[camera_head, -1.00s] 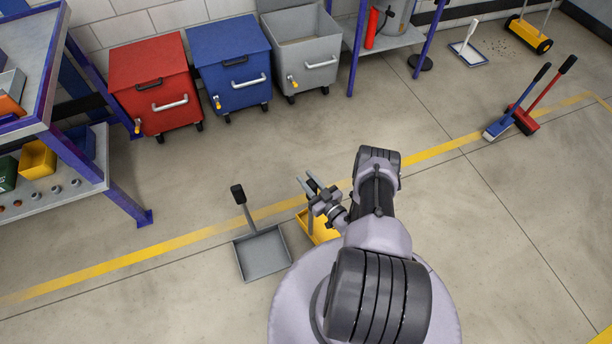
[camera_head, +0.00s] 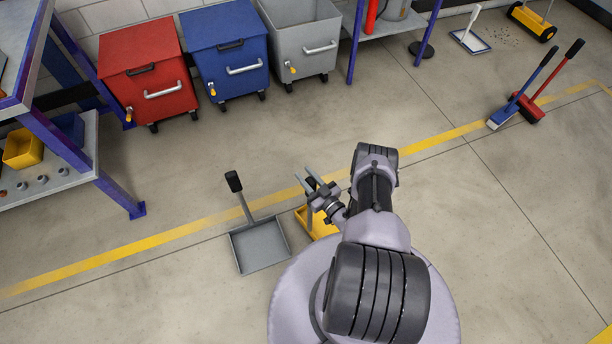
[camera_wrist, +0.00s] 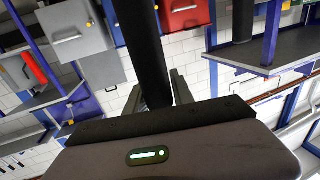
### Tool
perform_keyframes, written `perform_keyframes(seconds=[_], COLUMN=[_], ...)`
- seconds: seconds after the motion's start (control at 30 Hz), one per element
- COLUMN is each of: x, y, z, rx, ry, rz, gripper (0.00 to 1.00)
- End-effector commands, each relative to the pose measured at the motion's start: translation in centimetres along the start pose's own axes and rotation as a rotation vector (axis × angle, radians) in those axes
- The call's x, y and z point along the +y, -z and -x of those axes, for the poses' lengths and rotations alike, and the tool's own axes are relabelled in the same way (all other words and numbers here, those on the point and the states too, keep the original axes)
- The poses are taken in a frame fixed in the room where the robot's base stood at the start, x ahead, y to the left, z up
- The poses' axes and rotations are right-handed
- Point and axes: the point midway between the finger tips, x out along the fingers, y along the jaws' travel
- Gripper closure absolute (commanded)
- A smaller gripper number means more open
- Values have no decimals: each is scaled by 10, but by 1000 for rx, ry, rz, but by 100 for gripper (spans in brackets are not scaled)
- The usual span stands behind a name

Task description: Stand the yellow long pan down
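The yellow long pan (camera_head: 319,222) is low beside my base in the head view, partly hidden by my arm. A grey length of its handle rises from it toward my gripper (camera_head: 312,180). In the wrist view a thick black handle grip (camera_wrist: 148,45) runs down between the two fingers of my gripper (camera_wrist: 158,90), which sit close on both sides of it. My gripper looks shut on this handle. I cannot tell whether the pan touches the floor or hangs just above it.
A grey long pan (camera_head: 260,248) stands on the floor just left of the yellow one. Red (camera_head: 146,75), blue (camera_head: 226,52) and grey (camera_head: 302,42) bins line the wall. Blue and red brushes (camera_head: 518,105) stand at right. The floor between is clear.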

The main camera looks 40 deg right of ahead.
Motion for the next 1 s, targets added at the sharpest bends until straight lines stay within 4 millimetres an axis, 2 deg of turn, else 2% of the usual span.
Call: perform_keyframes(seconds=[0.03,0.1,0.37,0.47,0.57,0.9,1.0], x=[0,0,0,1,1,3,2], y=[0,0,0,0,2,-1,-1], z=[0,0,1,8,29,129,152], rx=[0,0,-2,-3,-3,-1,-1], ry=[0,0,-1,-3,-6,-12,-10], rz=[0,0,-2,-3,-4,-3,-1], gripper=[59,49,49,49,49,49,49])
